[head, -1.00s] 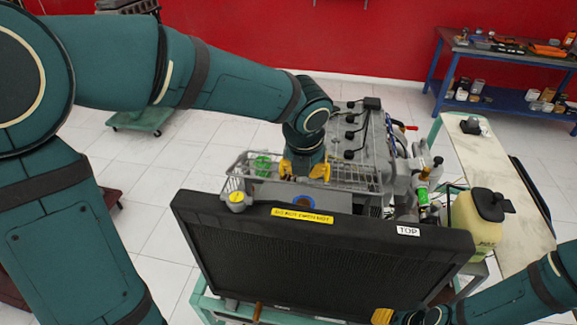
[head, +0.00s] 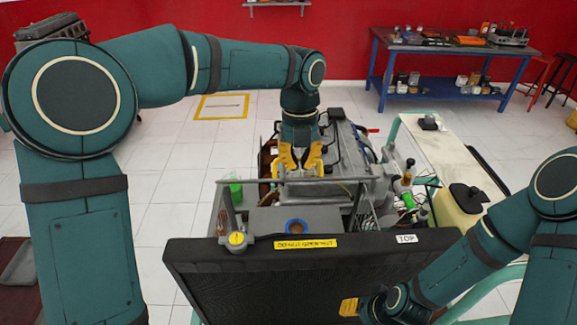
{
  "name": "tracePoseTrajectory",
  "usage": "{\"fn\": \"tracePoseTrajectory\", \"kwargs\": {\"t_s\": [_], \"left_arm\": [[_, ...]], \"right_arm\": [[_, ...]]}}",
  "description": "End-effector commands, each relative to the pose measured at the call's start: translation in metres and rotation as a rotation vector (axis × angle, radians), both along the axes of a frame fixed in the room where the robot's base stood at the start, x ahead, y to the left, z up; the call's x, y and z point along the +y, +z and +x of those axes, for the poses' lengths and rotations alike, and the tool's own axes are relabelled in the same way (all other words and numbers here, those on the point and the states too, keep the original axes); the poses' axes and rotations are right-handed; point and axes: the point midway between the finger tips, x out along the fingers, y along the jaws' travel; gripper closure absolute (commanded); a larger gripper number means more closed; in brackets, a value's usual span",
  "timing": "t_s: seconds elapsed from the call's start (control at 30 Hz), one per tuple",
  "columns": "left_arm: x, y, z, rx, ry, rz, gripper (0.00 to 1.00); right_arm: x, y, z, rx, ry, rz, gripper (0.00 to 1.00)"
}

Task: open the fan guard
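The fan guard (head: 235,182) is a thin grey metal frame behind the black radiator; I see it nearly edge-on, as a horizontal bar with posts at its ends. My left gripper (head: 300,172) points down at the middle of this bar, from the engine side. Its two yellow fingers are spread with a gap between them; whether they touch the bar is unclear. My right gripper (head: 349,307) is low in front of the radiator at the right; only one yellow finger part shows clearly, so its opening is hidden.
The radiator (head: 250,270) with yellow and TOP labels stands in front of the engine (head: 345,150). A blue workbench (head: 445,92) stands by the red wall.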

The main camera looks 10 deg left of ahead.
Motion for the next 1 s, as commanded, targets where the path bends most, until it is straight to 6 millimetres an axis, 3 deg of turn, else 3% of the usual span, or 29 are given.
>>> {"fn": "tracePoseTrajectory", "kwargs": {"t_s": [0.6,1.0], "left_arm": [[0.006,0.021,0.067,0.014,0.003,-0.003,1.0],[0.01,0.022,0.085,0.014,0.002,-0.003,1.0]], "right_arm": [[0.0,0.001,0.0,0.0,0.0,0.0,0.53],[0.0,0.001,0.0,0.0,0.0,0.0,0.53]]}}
